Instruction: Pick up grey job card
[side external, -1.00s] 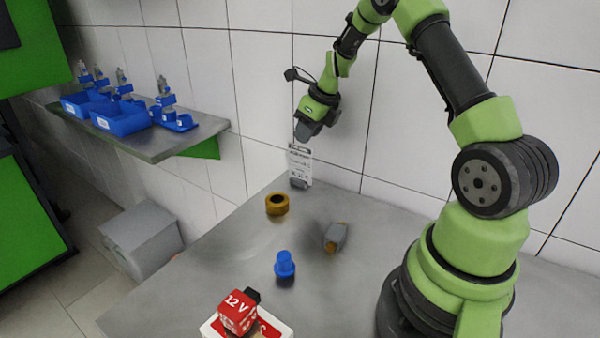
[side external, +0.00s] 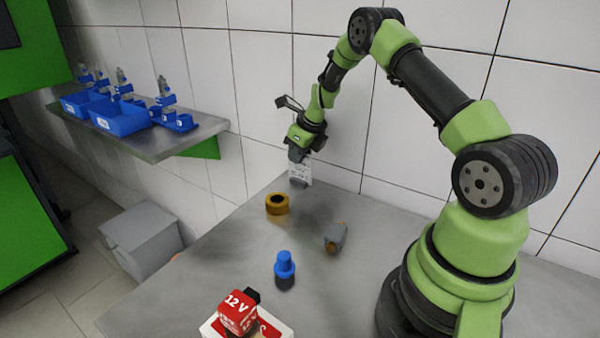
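The job card (side external: 302,172) is a small pale grey-white sheet with dark print. It stands upright at the back corner of the metal table, in a small dark holder. My gripper (side external: 297,155) points down at the top of the card and overlaps its upper edge in the picture. The fingers hide the card's top. I cannot tell whether they touch the card or are open or shut.
On the table (side external: 225,265) are an orange-brown ring (side external: 277,204), a grey part with an orange end (side external: 336,237), a blue fitting (side external: 285,265) and a red 12 V block (side external: 238,312). A shelf (side external: 165,147) with blue bins is at left. The tiled wall is close behind.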

